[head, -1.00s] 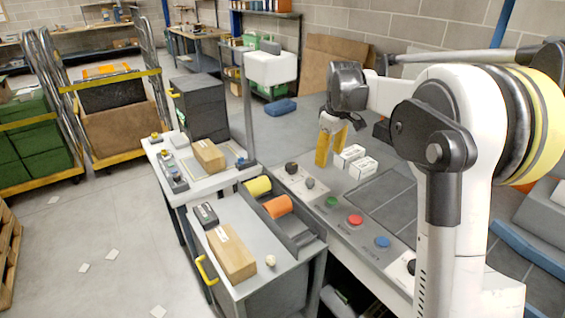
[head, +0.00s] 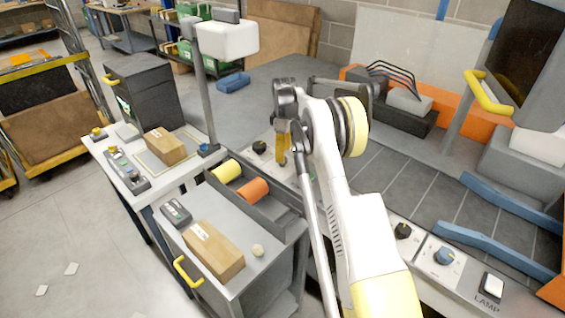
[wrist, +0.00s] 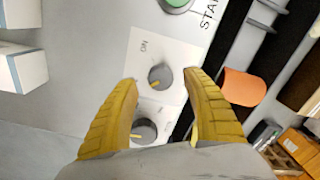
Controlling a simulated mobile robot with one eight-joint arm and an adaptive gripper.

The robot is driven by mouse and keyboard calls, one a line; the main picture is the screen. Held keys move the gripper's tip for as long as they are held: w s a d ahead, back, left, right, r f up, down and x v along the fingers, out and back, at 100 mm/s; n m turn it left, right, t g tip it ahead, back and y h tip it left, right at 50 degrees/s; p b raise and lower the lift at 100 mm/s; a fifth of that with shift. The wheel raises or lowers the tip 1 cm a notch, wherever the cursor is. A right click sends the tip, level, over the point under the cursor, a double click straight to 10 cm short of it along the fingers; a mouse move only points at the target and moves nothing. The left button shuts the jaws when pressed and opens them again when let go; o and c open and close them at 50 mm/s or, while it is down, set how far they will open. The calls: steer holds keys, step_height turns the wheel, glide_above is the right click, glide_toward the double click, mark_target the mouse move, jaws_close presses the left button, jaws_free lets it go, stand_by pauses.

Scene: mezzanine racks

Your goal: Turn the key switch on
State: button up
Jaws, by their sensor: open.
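In the wrist view, a round grey switch (wrist: 161,75) with a short yellow mark sits on a white plate beside the lettering ON. Its mark points to the lower left, away from the lettering. It lies between the tips of my gripper (wrist: 160,82), whose yellow fingers are spread; contact cannot be told. A second grey knob (wrist: 144,130) with a yellow mark sits lower, partly covered by the gripper. In the head view my gripper (head: 284,161) points down at the console and hides the switch there. The dark knob (head: 259,147) shows left of it.
A green button (wrist: 177,3) marked START is close by. White boxes (wrist: 22,65) stand at the wrist view's left. More knobs (head: 445,256) and a LAMP switch (head: 493,286) are at right.

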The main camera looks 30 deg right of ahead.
steer(key=shift+f+b, duration=0.3)
steer(key=shift+f, duration=1.35)
steer(key=shift+c, duration=0.5)
steer(key=c, duration=1.1)
steer(key=m, duration=0.4)
steer(key=shift+m, duration=0.3)
steer(key=m, duration=0.4)
steer(key=shift+s+a+m, duration=0.1)
steer(key=shift+m, duration=0.2)
steer(key=m, duration=0.4)
steer(key=shift+a+m, duration=0.1)
steer(key=shift+m, duration=2.3)
